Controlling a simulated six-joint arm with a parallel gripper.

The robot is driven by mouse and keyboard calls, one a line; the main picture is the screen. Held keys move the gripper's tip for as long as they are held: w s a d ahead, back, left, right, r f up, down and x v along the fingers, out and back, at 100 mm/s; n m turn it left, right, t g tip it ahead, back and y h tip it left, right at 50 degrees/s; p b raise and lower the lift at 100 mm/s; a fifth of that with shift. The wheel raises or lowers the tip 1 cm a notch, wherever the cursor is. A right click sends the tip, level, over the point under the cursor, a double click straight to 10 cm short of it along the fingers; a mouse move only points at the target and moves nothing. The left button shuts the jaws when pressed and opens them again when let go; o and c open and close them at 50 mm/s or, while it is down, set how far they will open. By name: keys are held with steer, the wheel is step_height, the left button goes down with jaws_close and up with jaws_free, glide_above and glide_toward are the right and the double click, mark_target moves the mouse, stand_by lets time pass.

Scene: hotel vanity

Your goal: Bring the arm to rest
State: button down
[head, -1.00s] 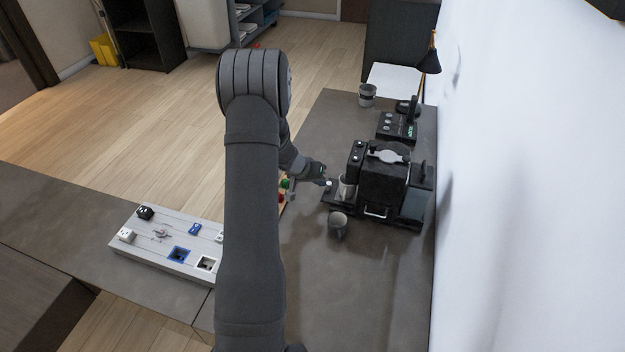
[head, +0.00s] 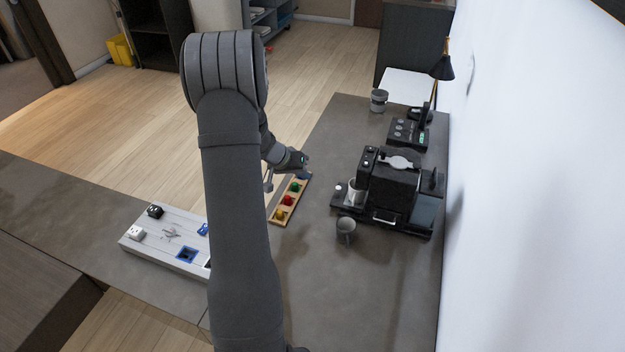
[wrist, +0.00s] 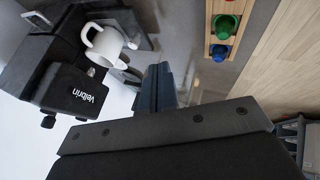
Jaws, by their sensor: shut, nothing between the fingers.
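My gripper (head: 300,160) is at the end of my arm in the head view, over the counter near its left edge. It is left of the black coffee machine and close to the far end of a wooden tray. In the wrist view the fingers of my gripper (wrist: 158,88) are together, with nothing between them. They point at the grey counter (head: 325,270), apart from the mug and the tray. My arm hides part of the counter and part of the white board in the head view.
A coffee machine (head: 388,190) holds a light mug (head: 355,192); a grey mug (head: 346,230) stands in front. A wooden tray (head: 277,218) carries coloured capsules. A white board (head: 150,250) lies left. A cup (head: 379,100), a control box (head: 408,134) and a lamp (head: 441,68) stand at the back.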

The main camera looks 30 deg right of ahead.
steer(key=shift+v, duration=0.85)
steer(key=shift+f, duration=0.1)
steer(key=x, duration=0.8)
steer(key=shift+d+f, duration=0.25)
steer(key=shift+f, duration=0.05)
steer(key=shift+s+d+f, duration=0.25)
steer(key=shift+d, duration=0.25)
steer(key=shift+s+d+f, duration=0.2)
steer(key=shift+s+d, duration=0.05)
steer(key=shift+d, duration=0.25)
steer(key=shift+s+d, duration=0.5)
steer(key=shift+d, duration=0.2)
